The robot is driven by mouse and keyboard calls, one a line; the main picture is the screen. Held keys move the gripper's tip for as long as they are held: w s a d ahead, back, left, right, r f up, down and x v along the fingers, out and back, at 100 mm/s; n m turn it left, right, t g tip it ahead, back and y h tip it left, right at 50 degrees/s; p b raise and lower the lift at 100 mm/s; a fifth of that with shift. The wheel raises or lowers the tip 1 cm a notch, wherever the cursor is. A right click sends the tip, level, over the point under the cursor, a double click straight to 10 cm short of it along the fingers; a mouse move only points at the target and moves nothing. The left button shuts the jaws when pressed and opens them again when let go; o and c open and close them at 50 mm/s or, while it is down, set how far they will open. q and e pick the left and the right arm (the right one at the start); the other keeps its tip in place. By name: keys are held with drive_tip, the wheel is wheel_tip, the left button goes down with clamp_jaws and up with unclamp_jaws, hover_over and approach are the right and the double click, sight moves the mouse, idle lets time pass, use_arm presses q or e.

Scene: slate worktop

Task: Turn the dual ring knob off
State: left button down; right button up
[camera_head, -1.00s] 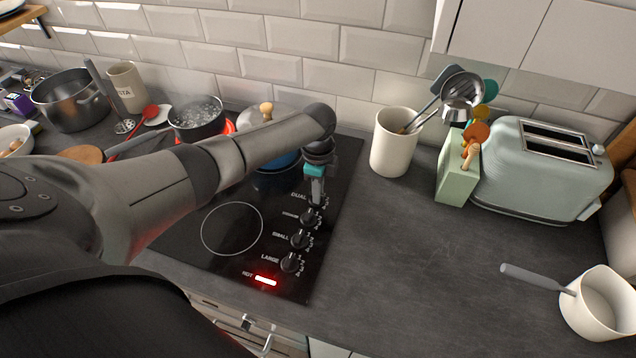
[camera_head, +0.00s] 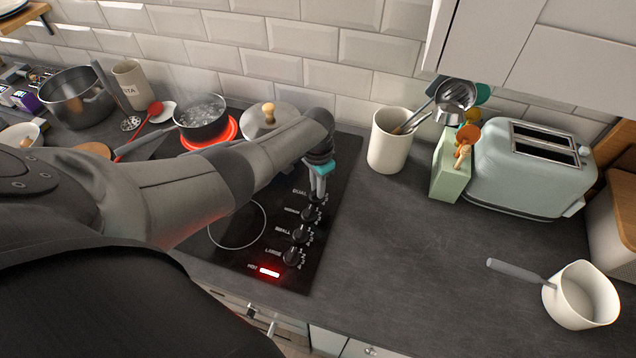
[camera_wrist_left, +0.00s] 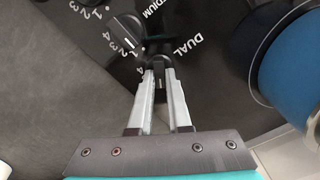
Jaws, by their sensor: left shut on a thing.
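The dual ring knob is the black knob by the DUAL label on the black hob (camera_head: 237,259). In the head view it is mostly hidden by my left gripper (camera_head: 318,194). In the left wrist view the dual knob (camera_wrist_left: 158,66) sits between the two fingertips of my left gripper (camera_wrist_left: 159,75), which is shut on it. Its numbers are partly hidden there. The other knobs stand in a row toward the front: the medium knob (camera_head: 310,213), the small knob (camera_head: 301,234) and the large knob (camera_head: 292,257). My right gripper is not in view.
A red HOT light (camera_head: 269,272) glows at the hob front. A steaming pot (camera_head: 200,122) stands on a glowing ring at the back left. A lidded pot (camera_head: 268,119) is behind my arm.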

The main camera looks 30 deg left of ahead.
use_arm(q)
drive_tip(key=n+p, duration=0.1)
drive_tip(key=n, duration=0.2)
drive_tip(key=shift+r+n, duration=0.1)
drive_tip(key=shift+n, duration=0.3)
drive_tip(key=shift+a+n+p, duration=0.15)
drive_tip(key=shift+n+p, duration=0.15)
drive_tip(key=shift+n, duration=1.2)
drive_tip(key=c, duration=0.9)
unclamp_jaws()
drive_tip(key=shift+o, duration=0.2)
